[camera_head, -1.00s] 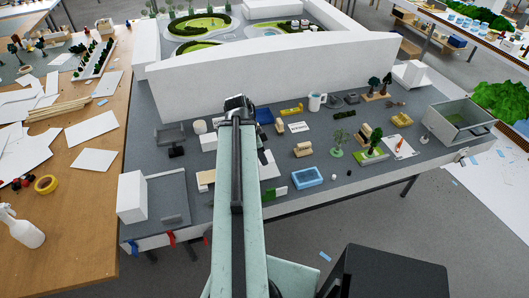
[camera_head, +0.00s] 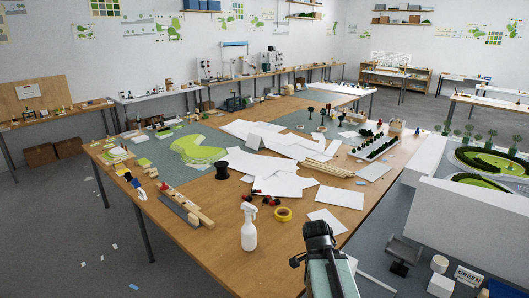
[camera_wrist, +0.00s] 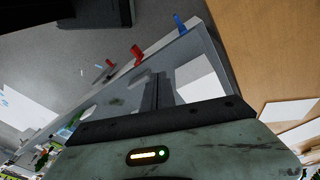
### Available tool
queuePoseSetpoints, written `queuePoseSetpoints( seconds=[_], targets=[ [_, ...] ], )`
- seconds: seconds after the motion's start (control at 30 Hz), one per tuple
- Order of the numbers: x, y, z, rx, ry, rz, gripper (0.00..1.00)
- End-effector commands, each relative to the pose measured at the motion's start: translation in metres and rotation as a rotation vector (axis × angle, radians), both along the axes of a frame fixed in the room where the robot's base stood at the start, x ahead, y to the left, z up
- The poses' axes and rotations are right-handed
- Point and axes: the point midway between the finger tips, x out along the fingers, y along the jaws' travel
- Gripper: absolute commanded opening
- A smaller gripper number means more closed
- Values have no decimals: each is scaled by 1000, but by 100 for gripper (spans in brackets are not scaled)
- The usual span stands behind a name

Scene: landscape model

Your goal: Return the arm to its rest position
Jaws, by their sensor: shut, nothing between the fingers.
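My arm shows in the head view, rising from the bottom edge right of centre, in front of the wooden table and the grey model table. Its dark end, my gripper (camera_head: 318,232), is at the top of the arm; its fingers are hard to make out there. In the wrist view the dark fingers of my gripper (camera_wrist: 161,90) are together with nothing between them. They are over a grey surface with pale shapes.
A white model wall (camera_head: 470,225) stands at the right. In the wrist view, red (camera_wrist: 137,54) and blue (camera_wrist: 180,23) clamps sit along the grey table's edge.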

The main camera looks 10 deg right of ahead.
Motion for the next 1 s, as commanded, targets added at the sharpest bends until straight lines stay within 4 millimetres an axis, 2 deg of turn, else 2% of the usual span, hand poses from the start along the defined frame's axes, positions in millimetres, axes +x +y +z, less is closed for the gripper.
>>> queuePoseSetpoints(
  seconds=[0.03, 0.1, 0.2, 0.27, 0.4, 0.57, 0.6, 1.0],
  targets=[
    [10, 35, -5, 21, 5, 126, 0],
    [20, 77, -8, 51, 14, 304, 0],
    [27, 134, -13, 100, 30, 583, 0],
    [28, 159, -14, 132, 39, 763, 0],
    [29, 169, -13, 184, 47, 1058, 0],
    [30, 174, -13, 199, 55, 1286, 0],
    [30, 168, -13, 198, 59, 1317, 0],
    [30, 163, -13, 197, 63, 1343, 0]
  ],
)
